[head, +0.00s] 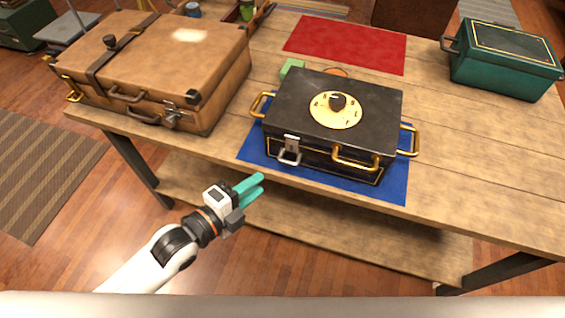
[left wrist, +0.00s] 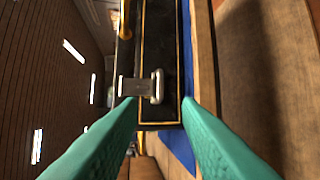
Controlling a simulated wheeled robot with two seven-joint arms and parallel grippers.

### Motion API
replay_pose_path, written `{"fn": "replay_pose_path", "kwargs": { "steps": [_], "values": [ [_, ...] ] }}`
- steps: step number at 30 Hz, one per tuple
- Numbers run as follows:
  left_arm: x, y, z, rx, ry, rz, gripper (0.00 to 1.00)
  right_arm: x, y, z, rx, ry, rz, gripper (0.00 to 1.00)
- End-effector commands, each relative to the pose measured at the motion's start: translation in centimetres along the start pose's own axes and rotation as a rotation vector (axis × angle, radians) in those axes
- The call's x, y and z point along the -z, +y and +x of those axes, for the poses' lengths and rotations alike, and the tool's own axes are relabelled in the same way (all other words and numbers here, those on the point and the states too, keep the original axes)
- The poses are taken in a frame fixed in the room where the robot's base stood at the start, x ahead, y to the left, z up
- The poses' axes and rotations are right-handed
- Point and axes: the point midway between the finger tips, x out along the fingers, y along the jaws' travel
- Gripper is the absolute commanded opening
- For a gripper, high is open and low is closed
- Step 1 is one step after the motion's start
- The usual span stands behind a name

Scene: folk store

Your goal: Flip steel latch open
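The steel latch (head: 290,150) is on the front face of a black box (head: 290,94), towards its left end. Its plate lies against the box and its loop hangs at the lower edge. The latch also shows in the left wrist view (left wrist: 140,88), just beyond the fingertips and between them. My left gripper (head: 258,184) has teal fingers, is open and empty, and is in front of the table edge, below and left of the latch. It appears apart from the latch. My right gripper is not in view.
The black box stands on a blue mat (head: 398,188) on a wooden table (head: 465,172), with brass handles (head: 355,164) near the latch. A brown suitcase (head: 165,60) is at left, a red mat (head: 345,42) behind, and a green box (head: 503,60) at back right.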

Motion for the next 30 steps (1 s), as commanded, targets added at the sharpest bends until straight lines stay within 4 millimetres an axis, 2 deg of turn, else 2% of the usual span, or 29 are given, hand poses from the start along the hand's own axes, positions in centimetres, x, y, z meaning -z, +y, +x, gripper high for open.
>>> {"fn": "replay_pose_path", "kwargs": {
  "steps": [9, 15, 27, 30],
  "values": [
    [0.0, 0.2, 6.5, -0.003, 0.0, -0.002, 0.31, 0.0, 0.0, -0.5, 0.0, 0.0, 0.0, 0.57],
    [0.0, 0.1, 9.0, -0.002, 0.001, -0.002, 0.31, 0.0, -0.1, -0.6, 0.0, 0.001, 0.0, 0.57],
    [0.0, 0.0, 9.8, 0.0, 0.0, -0.002, 0.31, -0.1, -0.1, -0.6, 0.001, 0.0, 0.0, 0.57],
    [0.0, 0.0, 9.8, 0.0, 0.0, -0.002, 0.17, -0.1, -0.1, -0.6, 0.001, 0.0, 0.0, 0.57]
  ]
}}
